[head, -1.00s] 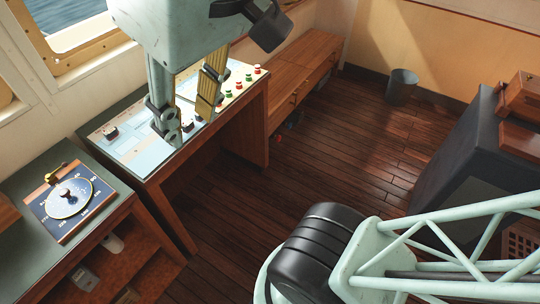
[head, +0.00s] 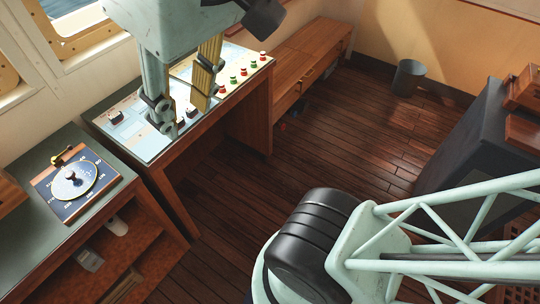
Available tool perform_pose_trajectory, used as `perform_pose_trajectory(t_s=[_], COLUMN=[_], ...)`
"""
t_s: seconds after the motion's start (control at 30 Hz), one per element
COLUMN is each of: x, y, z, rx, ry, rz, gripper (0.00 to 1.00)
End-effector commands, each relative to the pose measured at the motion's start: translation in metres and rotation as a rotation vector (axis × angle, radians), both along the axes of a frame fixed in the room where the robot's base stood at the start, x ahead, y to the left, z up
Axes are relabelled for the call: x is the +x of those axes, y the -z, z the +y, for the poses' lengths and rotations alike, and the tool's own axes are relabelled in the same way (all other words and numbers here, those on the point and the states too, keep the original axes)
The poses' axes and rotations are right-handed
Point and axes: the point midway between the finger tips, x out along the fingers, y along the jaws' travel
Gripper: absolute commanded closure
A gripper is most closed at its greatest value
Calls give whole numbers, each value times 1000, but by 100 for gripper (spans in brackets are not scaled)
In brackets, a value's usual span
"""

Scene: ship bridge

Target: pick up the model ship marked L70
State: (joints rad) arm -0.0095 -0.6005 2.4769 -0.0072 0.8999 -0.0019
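A desk (head: 185,158) by the window has a pale chart on top, with small dark objects on it. One dark object (head: 115,117) sits at the chart's left. Another (head: 192,112) sits near the chart's front edge, between my fingers in the picture. They may be model ships, but I cannot read any marking, so I cannot tell which is L70. My gripper (head: 184,108) hangs above the desk, pointing down. Its two fingers are apart and no object shows held between them. My gripper hides part of the chart, and its height above it is unclear.
A console with a round dial (head: 74,182) stands at the left. A low wooden cabinet (head: 300,62) runs along the wall beyond the desk. A grey bin (head: 409,77) stands at the back. The plank floor is open.

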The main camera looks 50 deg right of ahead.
Motion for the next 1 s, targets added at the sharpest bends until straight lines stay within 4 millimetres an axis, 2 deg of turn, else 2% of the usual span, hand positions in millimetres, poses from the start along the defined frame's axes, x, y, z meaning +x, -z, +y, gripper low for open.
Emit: perform_pose_trajectory(t_s=[0.03,0.07,0.4,0.57,0.77,1.0], x=[-8,-8,-11,-6,9,40], y=[11,11,17,16,13,10], z=[0,0,-1,-3,-10,-22], rx=[8,8,10,1,-32,-92], ry=[14,14,20,10,-24,-95], rz=[21,21,32,37,52,79], gripper=[70,67,67,67,67,67])
